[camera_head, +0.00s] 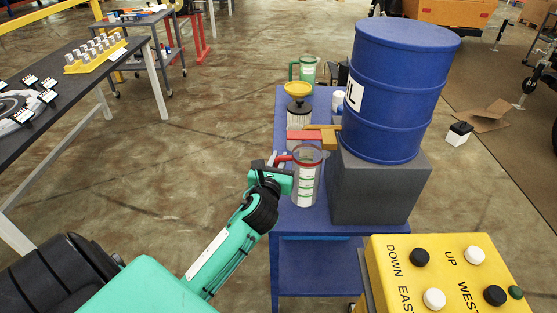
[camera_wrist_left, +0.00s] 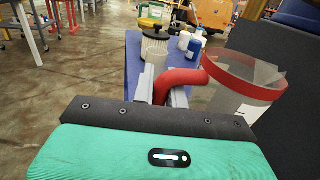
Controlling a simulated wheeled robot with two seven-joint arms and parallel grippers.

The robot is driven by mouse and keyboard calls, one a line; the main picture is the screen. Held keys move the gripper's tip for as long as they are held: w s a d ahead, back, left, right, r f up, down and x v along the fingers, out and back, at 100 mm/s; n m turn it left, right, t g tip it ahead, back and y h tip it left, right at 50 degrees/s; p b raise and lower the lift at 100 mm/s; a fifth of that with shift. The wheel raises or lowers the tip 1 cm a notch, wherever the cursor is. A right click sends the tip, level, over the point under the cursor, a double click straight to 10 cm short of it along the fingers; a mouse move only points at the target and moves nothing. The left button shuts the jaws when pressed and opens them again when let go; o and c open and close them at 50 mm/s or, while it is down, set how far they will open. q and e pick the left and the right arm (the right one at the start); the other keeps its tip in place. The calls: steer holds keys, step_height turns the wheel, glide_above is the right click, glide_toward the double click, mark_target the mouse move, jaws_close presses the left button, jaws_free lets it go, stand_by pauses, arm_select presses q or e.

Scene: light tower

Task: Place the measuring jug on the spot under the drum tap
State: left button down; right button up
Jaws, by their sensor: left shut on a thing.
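The measuring jug (camera_head: 305,190) is clear, with a red rim, a red handle and green and white markings. It is upright over the near part of the blue table, in front of the tap. Whether its base touches the table I cannot tell. My left gripper (camera_head: 279,163) is shut on the jug's red handle; the left wrist view shows the handle (camera_wrist_left: 182,79) between the fingers. No marked spot is visible. My right gripper is not in view.
A yellow button box (camera_head: 448,270) is at near right. Open floor lies left of the table.

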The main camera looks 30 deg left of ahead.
arm_select(q)
steer(key=shift+w+f, duration=0.1)
steer(key=shift+f, duration=0.05)
steer(key=c, duration=1.4)
jaws_free()
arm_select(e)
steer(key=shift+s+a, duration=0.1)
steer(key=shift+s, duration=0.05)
